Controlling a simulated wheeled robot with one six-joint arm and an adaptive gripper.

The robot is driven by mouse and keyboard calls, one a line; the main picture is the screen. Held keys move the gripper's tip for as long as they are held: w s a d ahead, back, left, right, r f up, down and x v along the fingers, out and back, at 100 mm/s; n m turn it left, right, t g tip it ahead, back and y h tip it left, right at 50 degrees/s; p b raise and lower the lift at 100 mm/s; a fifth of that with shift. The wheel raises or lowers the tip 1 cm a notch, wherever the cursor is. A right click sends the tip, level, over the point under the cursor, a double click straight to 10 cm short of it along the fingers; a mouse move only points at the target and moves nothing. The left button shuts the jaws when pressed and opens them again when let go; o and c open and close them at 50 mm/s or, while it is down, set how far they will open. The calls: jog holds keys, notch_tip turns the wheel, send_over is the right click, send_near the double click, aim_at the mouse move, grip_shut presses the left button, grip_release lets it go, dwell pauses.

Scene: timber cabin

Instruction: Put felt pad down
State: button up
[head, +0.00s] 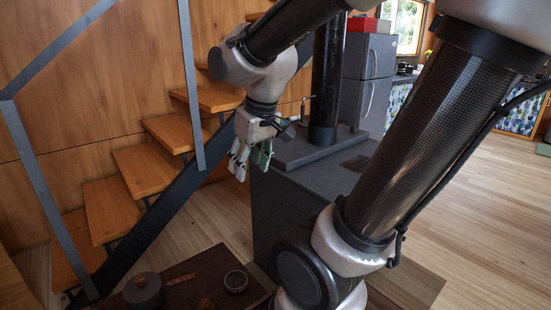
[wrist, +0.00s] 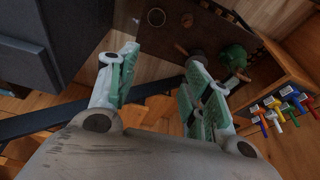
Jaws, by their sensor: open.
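My gripper (head: 249,160) hangs pointing down in the head view, in front of the stairs and high above the low dark table (head: 205,268). In the wrist view my gripper (wrist: 160,64) has its green-lined fingers spread wide, with nothing visible between them. I cannot pick out a felt pad with certainty in either view. On the table are a grey round block (head: 143,290) with a small brown piece on top and a small round cup (head: 236,281). The cup also shows in the wrist view (wrist: 156,17), beyond the fingertips.
Wooden stairs (head: 143,170) with dark metal rails stand at the left. A dark grey cabinet (head: 290,215) is just right of my gripper. In the wrist view, a green leafy-looking thing (wrist: 233,57) and several coloured-handled tools (wrist: 283,107) lie to the right.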

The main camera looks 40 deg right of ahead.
jog(key=s+d+r, duration=0.1)
jog(key=s+r, duration=0.2)
jog(key=s, duration=0.4)
jog(key=shift+s+d+m+t, duration=0.2)
jog(key=shift+d+m+t, duration=0.1)
jog(key=shift+d+m, duration=0.1)
jog(key=shift+r, duration=0.1)
dwell(0.6)
